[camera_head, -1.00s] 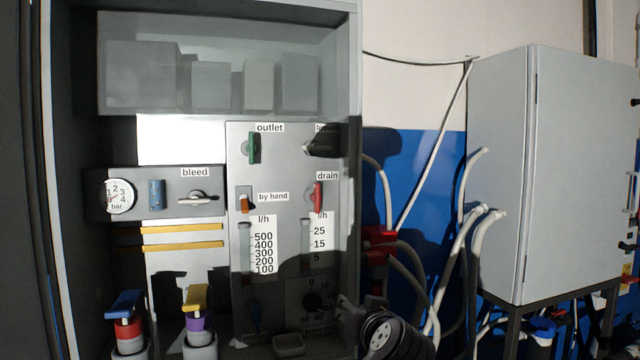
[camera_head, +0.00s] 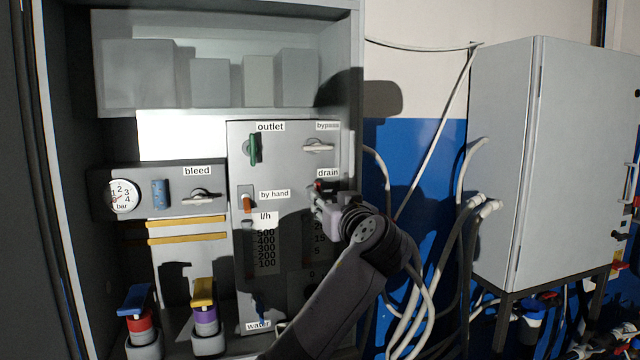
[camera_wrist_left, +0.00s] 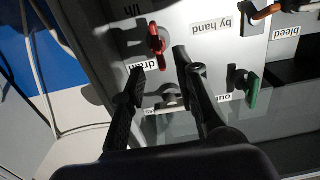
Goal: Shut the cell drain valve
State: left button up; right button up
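The drain valve has a red handle on the grey panel, just under the "drain" label. In the head view only a bit of the drain handle (camera_head: 319,186) shows, with my gripper in front of the rest. In the left wrist view, which is turned upside down, the drain handle (camera_wrist_left: 155,40) runs roughly up and down. My left gripper (camera_head: 318,204) is at the panel by the drain valve. Its two fingers (camera_wrist_left: 158,66) are apart with nothing between them; the handle lies just beyond the tips, and I cannot tell whether they touch it. My right gripper is not in view.
Close by are the bypass handle (camera_head: 318,146), the green outlet handle (camera_head: 252,149) and the orange by-hand lever (camera_head: 247,204). The bleed valve (camera_head: 204,195) is farther left. Hoses (camera_head: 430,280) and a grey cabinet (camera_head: 530,160) stand on the right.

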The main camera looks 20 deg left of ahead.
pick_arm(q)
jog(key=p+x, duration=0.2)
jog(key=x, duration=0.4)
jog(key=shift+c, duration=0.3)
grip_shut()
